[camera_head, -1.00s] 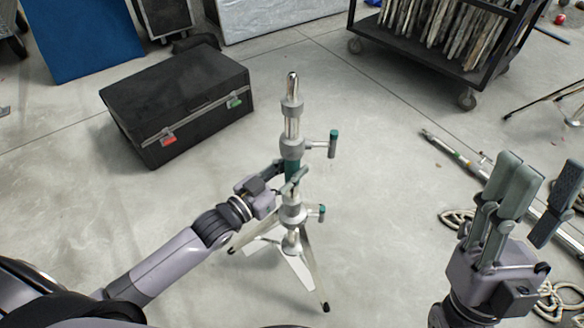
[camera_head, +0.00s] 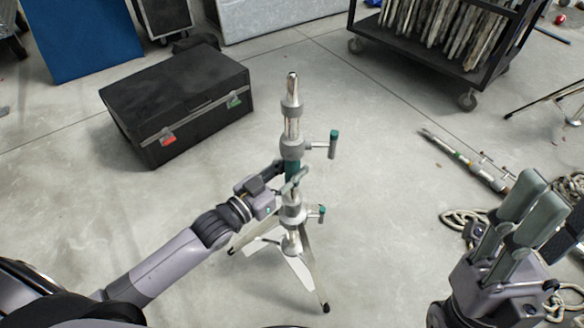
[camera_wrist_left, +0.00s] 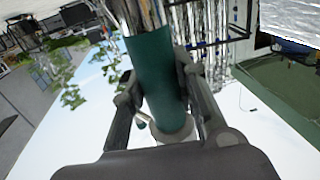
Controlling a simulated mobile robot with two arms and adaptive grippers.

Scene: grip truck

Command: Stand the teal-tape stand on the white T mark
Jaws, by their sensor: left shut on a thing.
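The teal-tape stand (camera_head: 292,128) is upright in the middle of the head view, a silver tripod with a teal band and teal-tipped side handles. My left gripper (camera_head: 292,178) is shut around its column at the teal band (camera_wrist_left: 160,85), which fills the jaws in the left wrist view. The stand's splayed legs have dark feet; I cannot tell if they all touch the floor. Flat white patches (camera_head: 296,272) show between the legs, maybe part of the white T mark, mostly hidden by the stand. My right gripper (camera_head: 545,215) is open and empty at lower right.
A black case (camera_head: 175,100) lies behind and left of the stand. A wheeled cart (camera_head: 440,50) stands at the back right. The floor between stand and pole is clear.

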